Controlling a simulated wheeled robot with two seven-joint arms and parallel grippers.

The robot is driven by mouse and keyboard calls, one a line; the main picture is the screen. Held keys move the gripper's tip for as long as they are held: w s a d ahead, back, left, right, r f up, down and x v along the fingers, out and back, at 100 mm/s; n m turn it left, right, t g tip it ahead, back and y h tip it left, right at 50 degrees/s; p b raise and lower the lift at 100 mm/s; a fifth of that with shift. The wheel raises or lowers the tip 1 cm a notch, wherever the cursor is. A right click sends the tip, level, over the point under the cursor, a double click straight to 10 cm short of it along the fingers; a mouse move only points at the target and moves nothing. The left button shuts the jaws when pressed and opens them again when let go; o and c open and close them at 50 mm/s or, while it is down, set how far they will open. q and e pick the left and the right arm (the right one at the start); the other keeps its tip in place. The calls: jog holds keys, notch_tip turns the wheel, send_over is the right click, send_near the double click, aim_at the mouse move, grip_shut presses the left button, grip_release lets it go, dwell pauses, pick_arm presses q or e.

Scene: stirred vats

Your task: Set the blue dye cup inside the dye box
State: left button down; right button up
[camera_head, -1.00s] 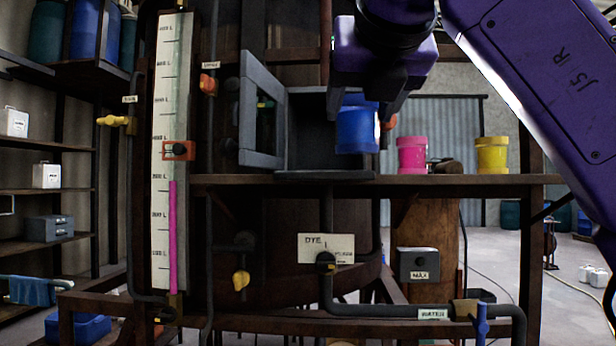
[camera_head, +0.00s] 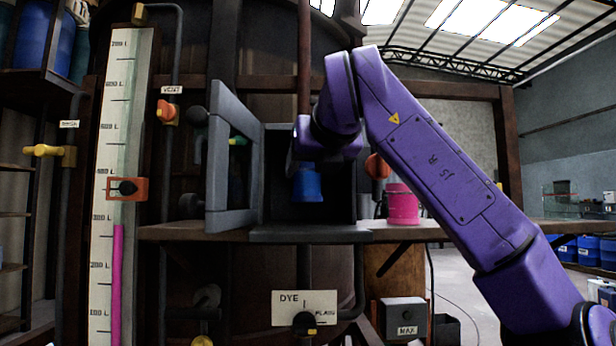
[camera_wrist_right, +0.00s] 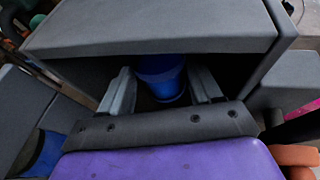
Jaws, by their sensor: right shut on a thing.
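The blue dye cup (camera_head: 307,184) is at the mouth of the dark dye box (camera_head: 313,235), inside its opening, with the box's interior behind it. My right gripper (camera_head: 305,165) is shut on the cup from above and in front. In the right wrist view the blue cup (camera_wrist_right: 162,82) sits between the two grey fingers (camera_wrist_right: 164,92), under the box's grey top (camera_wrist_right: 150,30). The box's windowed door (camera_head: 232,172) stands open on the left. Whether the cup touches the box floor cannot be told. My left gripper is not in view.
A pink cup (camera_head: 403,204) stands on the shelf (camera_head: 450,231) right of the box, near a red knob (camera_head: 377,166). A tall level gauge (camera_head: 118,180) stands at the left. A dye valve plate (camera_head: 304,307) is below the shelf.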

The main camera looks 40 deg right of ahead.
aim_at(312, 187)
jog(key=shift+w+d+r, duration=0.1)
jog(key=shift+w+r, duration=0.1)
jog(key=shift+w, duration=0.05)
jog(key=shift+w+d+r+p, duration=0.15)
jog(key=shift+w+d+p, duration=0.05)
jog(key=shift+w+p, duration=0.2)
notch_tip(312, 187, down, 3)
jog(key=shift+f+b, duration=0.1)
jog(key=shift+b, duration=0.25)
jog(key=shift+w+d+f, duration=0.2)
jog(key=shift+f, duration=0.25)
jog(key=shift+s+a, duration=0.1)
jog(key=shift+s, duration=0.05)
jog(key=shift+s+a+f+b, duration=0.1)
jog(key=shift+a+f+b, duration=0.1)
jog(key=shift+b, duration=0.15)
jog(key=o, duration=0.9)
jog(key=shift+d, duration=0.2)
jog(key=shift+r, duration=0.1)
